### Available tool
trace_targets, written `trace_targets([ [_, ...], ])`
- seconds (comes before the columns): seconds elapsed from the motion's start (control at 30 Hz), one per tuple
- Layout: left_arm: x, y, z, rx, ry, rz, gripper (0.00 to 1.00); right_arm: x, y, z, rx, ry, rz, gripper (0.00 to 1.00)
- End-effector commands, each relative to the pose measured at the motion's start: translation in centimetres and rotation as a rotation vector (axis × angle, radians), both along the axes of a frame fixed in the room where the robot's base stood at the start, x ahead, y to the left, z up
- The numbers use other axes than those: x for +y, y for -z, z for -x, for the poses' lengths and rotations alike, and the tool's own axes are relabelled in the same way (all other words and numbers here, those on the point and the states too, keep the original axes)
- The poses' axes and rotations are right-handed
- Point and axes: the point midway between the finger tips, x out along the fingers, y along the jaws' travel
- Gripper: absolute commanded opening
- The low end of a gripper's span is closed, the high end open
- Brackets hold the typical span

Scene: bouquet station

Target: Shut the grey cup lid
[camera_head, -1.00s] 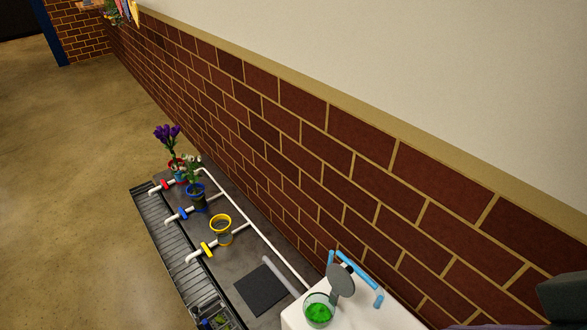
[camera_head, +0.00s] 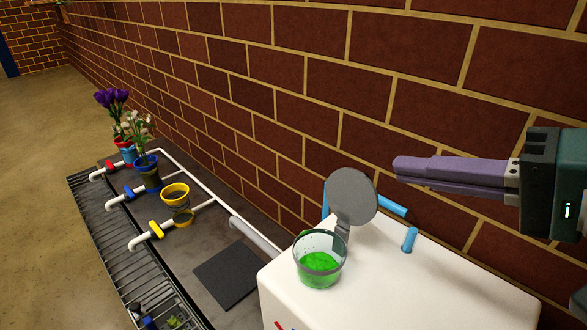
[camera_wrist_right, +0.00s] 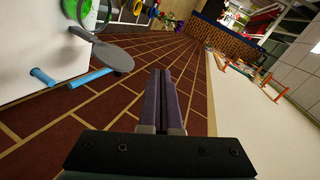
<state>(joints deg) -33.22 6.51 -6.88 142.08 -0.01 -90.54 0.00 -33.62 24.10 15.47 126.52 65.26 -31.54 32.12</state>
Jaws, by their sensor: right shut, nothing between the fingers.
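The grey cup lid (camera_head: 353,194) is a round disc on a hinge and stands raised, open, at the back of a clear cup (camera_head: 320,255) with green contents. The cup sits on a white box top. The lid also shows in the right wrist view (camera_wrist_right: 114,57), next to the cup's green rim. My right gripper (camera_head: 398,167) has purple fingers, shut and empty. It is to the right of the lid, apart from it, in front of the brick wall. Its closed fingers also show in the right wrist view (camera_wrist_right: 160,75). My left gripper is not in view.
The white box (camera_head: 430,285) has blue rods (camera_head: 410,239) near the lid. To the left, a dark table holds a black mat (camera_head: 228,274), white pipes with coloured valves, a yellow pot (camera_head: 175,193) and potted flowers (camera_head: 140,130). The brick wall runs close behind.

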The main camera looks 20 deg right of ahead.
Motion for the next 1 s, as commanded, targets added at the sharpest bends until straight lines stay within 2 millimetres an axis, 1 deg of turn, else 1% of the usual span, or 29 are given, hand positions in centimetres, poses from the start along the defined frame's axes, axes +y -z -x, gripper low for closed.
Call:
trace_targets([
  [0.03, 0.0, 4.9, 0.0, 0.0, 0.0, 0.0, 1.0, -1.1, 4.0, -0.5, -0.021, 0.043, -0.052, 0.0],
  [0.07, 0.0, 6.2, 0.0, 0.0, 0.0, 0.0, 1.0, -1.7, 4.8, -0.8, -0.034, 0.068, -0.086, 0.0],
  [0.1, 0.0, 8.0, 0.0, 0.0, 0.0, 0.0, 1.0, -2.6, 5.9, -1.2, -0.053, 0.103, -0.133, 0.0],
  [0.2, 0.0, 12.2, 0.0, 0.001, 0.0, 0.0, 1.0, -5.0, 8.2, -2.0, -0.099, 0.189, -0.246, 0.0],
  [0.3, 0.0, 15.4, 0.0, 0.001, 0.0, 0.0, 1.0, -7.2, 10.0, -2.6, -0.139, 0.262, -0.344, 0.0],
  [0.4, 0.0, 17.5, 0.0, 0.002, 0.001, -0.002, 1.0, -8.9, 10.9, -2.9, -0.172, 0.317, -0.418, 0.0],
  [0.53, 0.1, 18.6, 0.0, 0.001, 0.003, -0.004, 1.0, -10.2, 11.2, -3.1, -0.195, 0.357, -0.472, 0.0],
  [0.67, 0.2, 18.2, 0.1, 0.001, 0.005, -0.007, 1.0, -10.4, 10.8, -3.5, -0.203, 0.366, -0.486, 0.0],
  [0.73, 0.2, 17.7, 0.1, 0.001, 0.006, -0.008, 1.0, -10.4, 10.6, -4.1, -0.203, 0.366, -0.486, 0.0],
  [0.87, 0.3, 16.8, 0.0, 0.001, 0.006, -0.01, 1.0, -10.2, 10.4, -6.0, -0.204, 0.365, -0.486, 0.0],
  [1.0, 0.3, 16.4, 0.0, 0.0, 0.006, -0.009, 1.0, -9.9, 10.6, -8.5, -0.205, 0.364, -0.486, 0.0],
])
